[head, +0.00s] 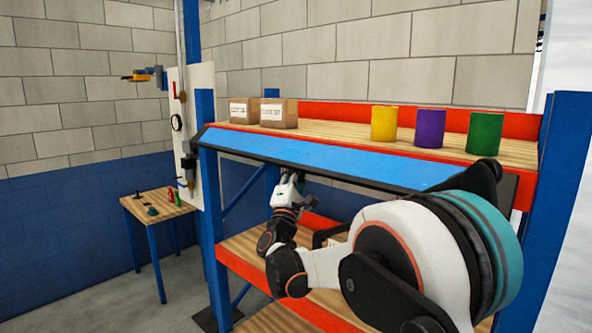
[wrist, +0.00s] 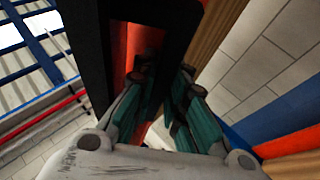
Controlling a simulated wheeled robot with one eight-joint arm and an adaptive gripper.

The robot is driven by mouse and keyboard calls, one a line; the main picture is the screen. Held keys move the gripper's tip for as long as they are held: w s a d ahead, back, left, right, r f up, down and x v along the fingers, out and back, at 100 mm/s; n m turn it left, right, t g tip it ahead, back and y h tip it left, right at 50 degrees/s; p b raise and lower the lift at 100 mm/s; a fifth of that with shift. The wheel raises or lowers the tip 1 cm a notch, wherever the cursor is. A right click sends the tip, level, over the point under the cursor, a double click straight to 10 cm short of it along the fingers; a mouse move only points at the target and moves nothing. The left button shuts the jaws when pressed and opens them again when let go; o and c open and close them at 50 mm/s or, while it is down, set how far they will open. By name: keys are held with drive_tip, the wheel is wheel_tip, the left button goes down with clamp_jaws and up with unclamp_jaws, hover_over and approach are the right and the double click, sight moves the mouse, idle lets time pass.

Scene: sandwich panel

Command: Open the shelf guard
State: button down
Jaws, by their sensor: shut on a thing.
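The shelf guard (head: 330,162) is a long blue panel with a dark frame along the front of the upper shelf in the head view. It slopes outward and down from the shelf front. My gripper (head: 290,182) is at its lower edge, left of the middle. In the wrist view, the teal fingers of my gripper (wrist: 165,92) are shut on the guard's dark frame (wrist: 88,45). The exact contact is partly hidden by the fingers.
On the upper shelf (head: 345,134) stand two cardboard boxes (head: 278,113) and yellow (head: 384,123), purple (head: 429,127) and green (head: 484,133) cylinders. A blue post (head: 562,170) stands right. A lower shelf (head: 250,243) lies below. A small table (head: 157,205) stands left.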

drive_tip(key=c, duration=1.6)
unclamp_jaws()
drive_tip(key=shift+w+d, duration=0.1)
drive_tip(key=shift+w, duration=0.1)
drive_tip(key=shift+s+f, duration=0.1)
drive_tip(key=v, duration=1.2)
